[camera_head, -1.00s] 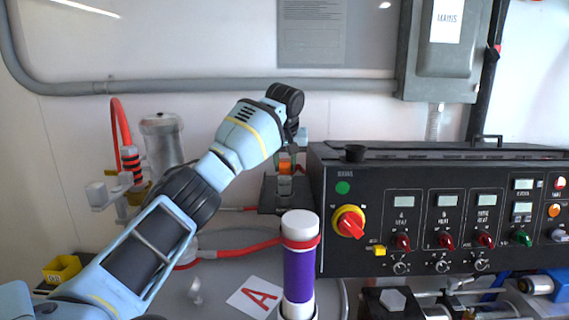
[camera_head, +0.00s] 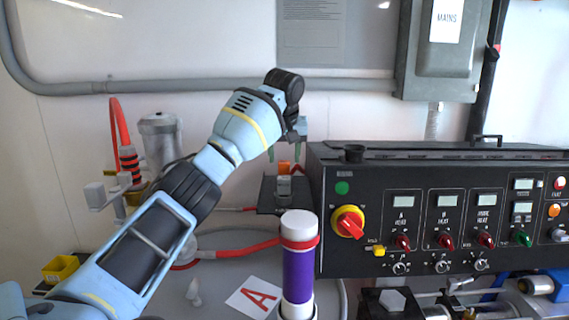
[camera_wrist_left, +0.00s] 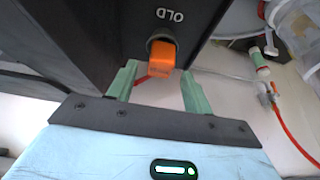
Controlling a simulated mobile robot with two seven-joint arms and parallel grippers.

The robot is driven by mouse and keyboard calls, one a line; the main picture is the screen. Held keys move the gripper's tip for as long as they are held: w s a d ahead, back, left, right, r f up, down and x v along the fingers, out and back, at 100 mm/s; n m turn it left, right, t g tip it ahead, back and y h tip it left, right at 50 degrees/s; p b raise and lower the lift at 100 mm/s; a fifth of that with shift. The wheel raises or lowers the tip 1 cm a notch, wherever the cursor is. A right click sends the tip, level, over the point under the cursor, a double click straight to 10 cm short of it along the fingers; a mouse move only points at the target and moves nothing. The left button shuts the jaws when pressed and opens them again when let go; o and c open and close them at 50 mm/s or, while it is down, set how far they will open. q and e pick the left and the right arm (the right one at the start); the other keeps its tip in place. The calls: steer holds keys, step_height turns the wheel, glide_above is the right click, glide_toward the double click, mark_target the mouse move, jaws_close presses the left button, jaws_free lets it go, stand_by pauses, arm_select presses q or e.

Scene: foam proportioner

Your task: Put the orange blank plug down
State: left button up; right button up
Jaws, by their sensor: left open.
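The orange blank plug (camera_head: 284,167) stands in a small grey holder (camera_head: 284,187) on a dark shelf beside the control panel. In the left wrist view the orange plug (camera_wrist_left: 161,58) sits at a round socket in a dark block marked OLD (camera_wrist_left: 183,37). My left gripper (camera_head: 286,148) is open and empty, just above the plug in the head view. Its green fingers (camera_wrist_left: 157,74) are spread on either side of the plug in the wrist view, with gaps showing. My right gripper is not in view.
The black control panel (camera_head: 440,210) stands close at the right.

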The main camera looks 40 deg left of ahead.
arm_select(q)
steer(key=v, duration=0.8)
steer(key=shift+r, duration=0.35)
steer(key=shift+s+d+f, duration=0.1)
steer(key=shift+s+d, duration=0.05)
